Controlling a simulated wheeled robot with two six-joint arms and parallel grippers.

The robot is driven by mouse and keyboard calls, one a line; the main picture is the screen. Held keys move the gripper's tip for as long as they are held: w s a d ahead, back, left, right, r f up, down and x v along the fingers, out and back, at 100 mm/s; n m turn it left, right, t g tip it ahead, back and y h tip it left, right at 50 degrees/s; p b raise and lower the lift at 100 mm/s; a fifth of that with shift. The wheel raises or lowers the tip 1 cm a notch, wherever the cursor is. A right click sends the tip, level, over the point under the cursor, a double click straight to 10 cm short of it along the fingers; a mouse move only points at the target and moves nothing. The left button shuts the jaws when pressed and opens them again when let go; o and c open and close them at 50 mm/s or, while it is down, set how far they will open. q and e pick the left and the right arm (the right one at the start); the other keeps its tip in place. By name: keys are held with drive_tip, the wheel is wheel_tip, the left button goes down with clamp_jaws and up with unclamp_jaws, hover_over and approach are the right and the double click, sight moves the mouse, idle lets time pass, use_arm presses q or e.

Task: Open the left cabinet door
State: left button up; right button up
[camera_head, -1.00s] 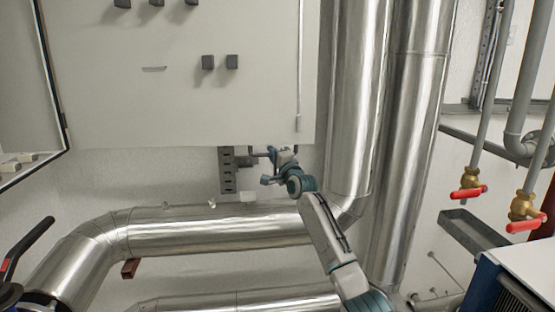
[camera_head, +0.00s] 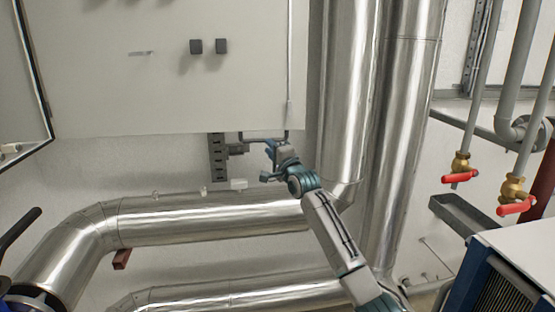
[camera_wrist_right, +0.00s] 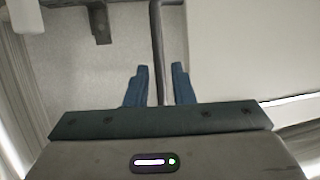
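A large white cabinet (camera_head: 165,95) fills the upper left of the head view, with a thin vertical rod (camera_head: 290,70) near its right edge. My right gripper (camera_head: 267,162) is just below the cabinet's bottom edge, near its right corner. In the right wrist view the gripper's two blue fingers (camera_wrist_right: 160,85) stand apart. A dark bar (camera_wrist_right: 157,40) runs between them beside the white cabinet face (camera_wrist_right: 250,50), with a gap on each side. Whether this bar is a door handle or an edge I cannot tell. My left gripper is not in view.
A dark-edged white panel (camera_head: 18,80) stands at the far left. Thick metal pipes rise right of the cabinet (camera_head: 345,90) and run below my gripper (camera_head: 210,222). A grey wall bracket (camera_head: 217,160) is left of the gripper. Red-handled valves (camera_head: 460,177) are at the right.

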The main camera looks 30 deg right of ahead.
drive_tip(key=shift+b+v, duration=0.7)
drive_tip(key=shift+v, duration=1.9)
drive_tip(key=s+f+n+g, duration=0.3)
drive_tip(key=f+g, duration=0.1)
drive_tip(key=f, duration=1.7)
drive_tip(key=s+f+n+g, duration=0.3)
drive_tip(key=f, duration=1.9)
drive_tip(key=s+a+f+n+g, duration=0.1)
drive_tip(key=s+f+g, duration=0.1)
drive_tip(key=s+f, duration=0.45)
drive_tip(key=s+a+f+n+g, duration=0.1)
drive_tip(key=s+f+n, duration=0.15)
drive_tip(key=f, duration=0.65)
drive_tip(key=s+a+f+n+g, duration=0.2)
drive_tip(key=s+a+f, duration=0.1)
drive_tip(key=s+f, duration=0.85)
drive_tip(key=s+a+f+n+g, duration=0.25)
drive_tip(key=s+f, duration=0.65)
drive_tip(key=s, duration=0.5)
drive_tip(key=s+a+f+n+g, duration=0.1)
drive_tip(key=s+a+f, duration=0.1)
drive_tip(key=s, duration=0.7)
drive_tip(key=s+a+f+n+g, duration=0.2)
drive_tip(key=s+f, duration=0.1)
drive_tip(key=s, duration=0.6)
drive_tip(key=s+a+f+n+g, duration=0.1)
drive_tip(key=s+a+f, duration=0.2)
drive_tip(key=s, duration=0.6)
drive_tip(key=shift+s+f+y, duration=0.25)
drive_tip(key=shift+s+y, duration=0.05)
